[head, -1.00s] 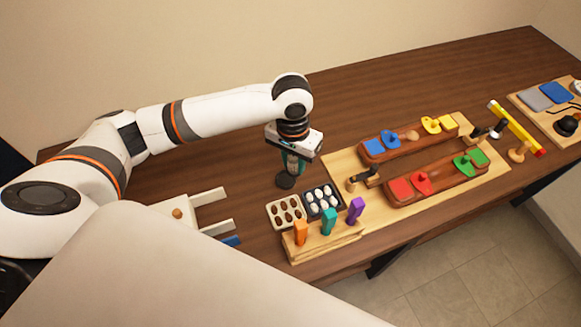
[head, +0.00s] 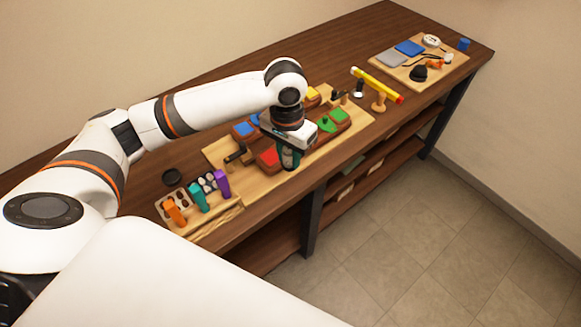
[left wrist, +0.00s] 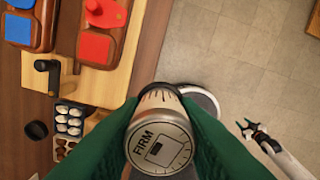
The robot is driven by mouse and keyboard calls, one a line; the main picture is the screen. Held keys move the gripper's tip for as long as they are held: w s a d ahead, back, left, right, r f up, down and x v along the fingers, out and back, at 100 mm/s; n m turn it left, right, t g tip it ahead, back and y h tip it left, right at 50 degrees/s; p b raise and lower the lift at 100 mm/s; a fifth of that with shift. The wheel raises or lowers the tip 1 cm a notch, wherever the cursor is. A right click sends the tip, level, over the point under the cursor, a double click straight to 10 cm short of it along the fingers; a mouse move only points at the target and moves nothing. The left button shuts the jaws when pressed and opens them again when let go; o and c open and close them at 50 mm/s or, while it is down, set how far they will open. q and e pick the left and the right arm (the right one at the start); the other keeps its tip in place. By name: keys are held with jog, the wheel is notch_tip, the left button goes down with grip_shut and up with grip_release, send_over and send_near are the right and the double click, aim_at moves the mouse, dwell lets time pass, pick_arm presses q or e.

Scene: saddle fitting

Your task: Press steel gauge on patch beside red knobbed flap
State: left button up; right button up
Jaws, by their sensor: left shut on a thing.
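My left gripper (head: 290,158) is shut on the steel gauge (left wrist: 158,145), a round metal body with a white dial marked FIRM. In the head view the fingers hide the gauge and are in front of the near red block, by the board's front edge. The red patch (left wrist: 95,47) lies beside the red knobbed flap (left wrist: 105,12) in the left wrist view; the gauge appears apart from both. The red patch (head: 268,157) also shows in the head view, where the flap is hidden. A small gripper (left wrist: 252,130), apparently my right one, shows at lower right.
Trays of small ovals (head: 208,182), upright coloured pegs (head: 198,197) and a dark disc (head: 172,176) are farther left.

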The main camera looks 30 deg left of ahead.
pick_arm(q)
jog(key=w+a+f+m+p, duration=0.1)
jog(key=w+a+f, duration=0.1)
jog(key=w+a, duration=0.15)
jog(key=m+p, duration=0.1)
jog(key=p, duration=0.1)
send_over(271, 157)
notch_tip(271, 157, down, 4)
jog(key=shift+f, duration=0.15)
jog(key=shift+w+f+m, duration=0.1)
jog(key=shift+f+m, duration=0.1)
jog(key=shift+m, duration=0.1)
jog(key=shift+f+b, duration=0.5)
jog(key=shift+b, duration=0.15)
jog(key=shift+a+f+b, duration=0.1)
jog(key=shift+f+b, duration=0.8)
jog(key=shift+b, duration=0.15)
pick_arm(e)
jog(key=shift+w+a+r, duration=0.15)
jog(key=shift+r, duration=0.05)
jog(key=shift+a, duration=0.25)
pick_arm(q)
jog(key=shift+f+b, duration=0.3)
jog(key=shift+f, duration=0.65)
pick_arm(e)
jog(key=shift+d+f, duration=0.15)
jog(key=shift+f, duration=0.15)
